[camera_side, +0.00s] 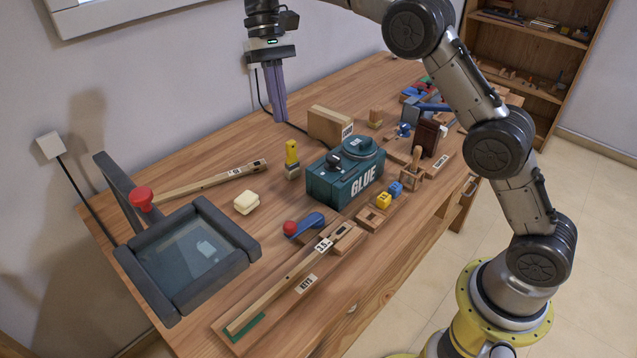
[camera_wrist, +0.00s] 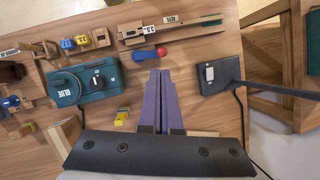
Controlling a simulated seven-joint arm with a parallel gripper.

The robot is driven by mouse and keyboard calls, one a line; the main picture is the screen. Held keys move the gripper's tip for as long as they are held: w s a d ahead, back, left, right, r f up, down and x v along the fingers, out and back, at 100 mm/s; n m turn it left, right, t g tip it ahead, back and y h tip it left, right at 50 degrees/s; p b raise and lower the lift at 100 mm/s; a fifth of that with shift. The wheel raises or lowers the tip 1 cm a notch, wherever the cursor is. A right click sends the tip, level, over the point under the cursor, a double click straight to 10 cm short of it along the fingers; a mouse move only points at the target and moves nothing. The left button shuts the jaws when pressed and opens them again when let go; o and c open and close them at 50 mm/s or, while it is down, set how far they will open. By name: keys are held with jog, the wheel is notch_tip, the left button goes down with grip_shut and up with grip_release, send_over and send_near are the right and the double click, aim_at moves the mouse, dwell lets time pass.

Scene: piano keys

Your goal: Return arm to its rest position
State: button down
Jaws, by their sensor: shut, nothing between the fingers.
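My gripper (camera_side: 279,117) hangs fingers-down above the back of the workbench (camera_side: 200,157) in the side view, clear of everything under it. Its two purple fingers are together with nothing between them; they also show in the wrist view (camera_wrist: 160,75). A wooden piano key marked with a label (camera_side: 280,285) lies in the KEYS holder (camera_side: 307,284) at the front. A second wooden key-like piece (camera_side: 212,178) lies near the wall. The teal GLUE box (camera_side: 345,187) stands mid-bench and also shows in the wrist view (camera_wrist: 72,96).
A dark-framed tray (camera_side: 195,253) with a red-knobbed arm (camera_side: 141,198) is at the left. A blue lever with a red knob (camera_side: 304,224), a yellow-topped block (camera_side: 292,157) and a wooden block (camera_side: 328,125) stand nearby. Various tools crowd the right end.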

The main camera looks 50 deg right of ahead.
jog(key=s+d+r+t, duration=0.3)
jog(key=s+r, duration=0.3)
jog(key=s, duration=0.4)
jog(key=s+d+r+t, duration=0.2)
jog(key=s+r, duration=0.3)
jog(key=s, duration=0.5)
jog(key=s+d+f+n+t+h, duration=0.1)
jog(key=s+d+f+t, duration=0.1)
jog(key=s+f, duration=0.3)
jog(key=s+d+f+n+t+h, duration=0.1)
jog(key=s+f+n+t, duration=0.1)
jog(key=s+f, duration=0.3)
notch_tip(320, 180, down, 3)
jog(key=shift+s+d+r+t, duration=0.1)
jog(key=shift+s+d+t, duration=0.2)
jog(key=shift+d, duration=0.05)
dwell(0.5)
